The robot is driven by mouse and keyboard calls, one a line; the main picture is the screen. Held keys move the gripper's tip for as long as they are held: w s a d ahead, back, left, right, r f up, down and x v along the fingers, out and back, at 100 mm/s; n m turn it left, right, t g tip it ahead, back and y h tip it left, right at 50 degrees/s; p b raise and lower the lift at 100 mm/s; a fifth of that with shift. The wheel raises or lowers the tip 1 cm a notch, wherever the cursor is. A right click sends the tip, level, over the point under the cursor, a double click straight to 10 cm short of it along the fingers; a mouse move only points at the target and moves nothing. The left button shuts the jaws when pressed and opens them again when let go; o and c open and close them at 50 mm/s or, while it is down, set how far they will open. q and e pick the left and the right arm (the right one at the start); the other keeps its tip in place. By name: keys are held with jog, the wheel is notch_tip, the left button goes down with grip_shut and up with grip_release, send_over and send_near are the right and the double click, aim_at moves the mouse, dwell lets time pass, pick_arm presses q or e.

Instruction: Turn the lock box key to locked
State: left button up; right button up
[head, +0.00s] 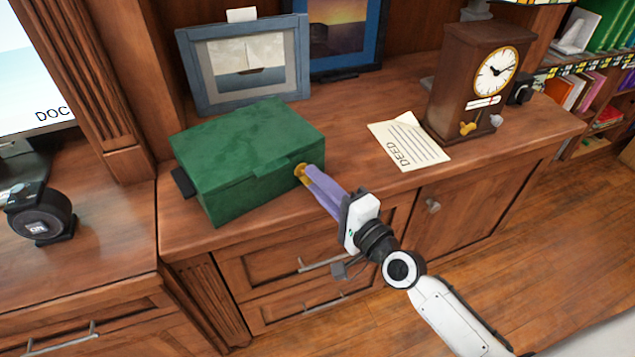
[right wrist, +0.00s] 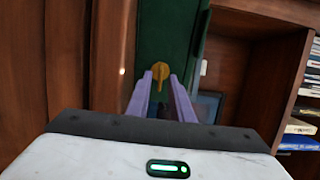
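The green lock box (head: 240,150) sits closed on the wooden cabinet top in the head view. The gold key (head: 301,171) sticks out of its front near the right end. It also shows upright in the right wrist view (right wrist: 160,74), in front of the green face. My right gripper (head: 309,174) has purple fingers that reach to the key. In the right wrist view the fingers stand apart, with the key's head between or just beyond their tips. I cannot tell whether they touch it. My left gripper is not in view.
A paper deed (head: 408,142) lies right of the box, beside a wooden clock (head: 480,85). A framed boat picture (head: 248,65) stands behind the box. A black device (head: 40,215) is at the left. The cabinet top between box and deed is clear.

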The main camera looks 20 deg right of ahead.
pick_arm(q)
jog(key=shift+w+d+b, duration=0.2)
jog(key=shift+b, duration=0.3)
pick_arm(e)
jog(key=v, duration=1)
jog(key=shift+s, duration=0.15)
pick_arm(q)
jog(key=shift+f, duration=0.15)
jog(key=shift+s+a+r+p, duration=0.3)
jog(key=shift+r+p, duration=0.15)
jog(key=shift+p, duration=0.6)
pick_arm(e)
jog(key=s+a+f+n+g+h, duration=0.1)
jog(key=s+a+f+n+g, duration=0.1)
jog(key=s+f+n+g, duration=0.2)
jog(key=s+a+f+n+g+h, duration=0.1)
jog(key=s+f+n+g, duration=0.3)
jog(key=s+f+n, duration=0.7)
notch_tip(320, 180, down, 5)
jog(key=shift+s+a+f+n+g+h, duration=0.1)
jog(key=shift+s+a+n+g+h, duration=0.3)
jog(key=shift+n, duration=0.6)
